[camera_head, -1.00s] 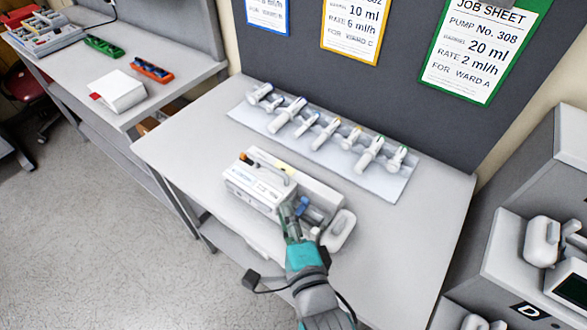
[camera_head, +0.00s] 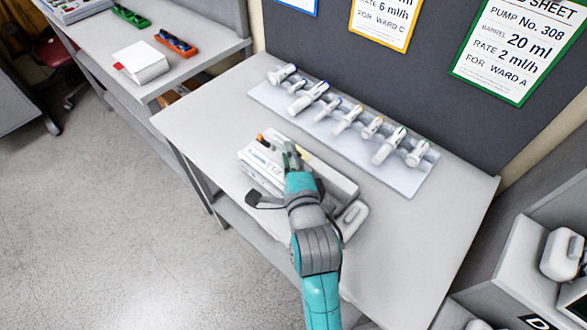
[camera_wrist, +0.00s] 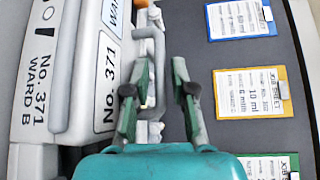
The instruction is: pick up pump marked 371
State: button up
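The white pump (camera_head: 262,163) lies on the grey table, partly hidden by my arm in the head view. In the wrist view the pump (camera_wrist: 35,75) fills the left side, and its labels read "No. 371" and "WARD B". A grey handle bar (camera_wrist: 158,55) runs along the pump beside the labels. My gripper (camera_wrist: 158,75) is open, with its green fingers apart at the handle. The bar shows between the fingertips, close to the left finger; I cannot tell whether they touch. In the head view my gripper (camera_head: 291,154) is over the pump's top.
A pale tray (camera_head: 408,182) with several syringes lies behind the pump, along the dark board. Job sheets (camera_head: 515,45) hang on the board. A white box (camera_head: 140,62) stands on the left bench. Shelves (camera_head: 545,215) with other devices stand at the right.

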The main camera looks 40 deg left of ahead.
jog(key=shift+w+a, duration=0.35)
jog(key=shift+a, duration=0.05)
grip_shut()
jog(key=shift+r, duration=0.1)
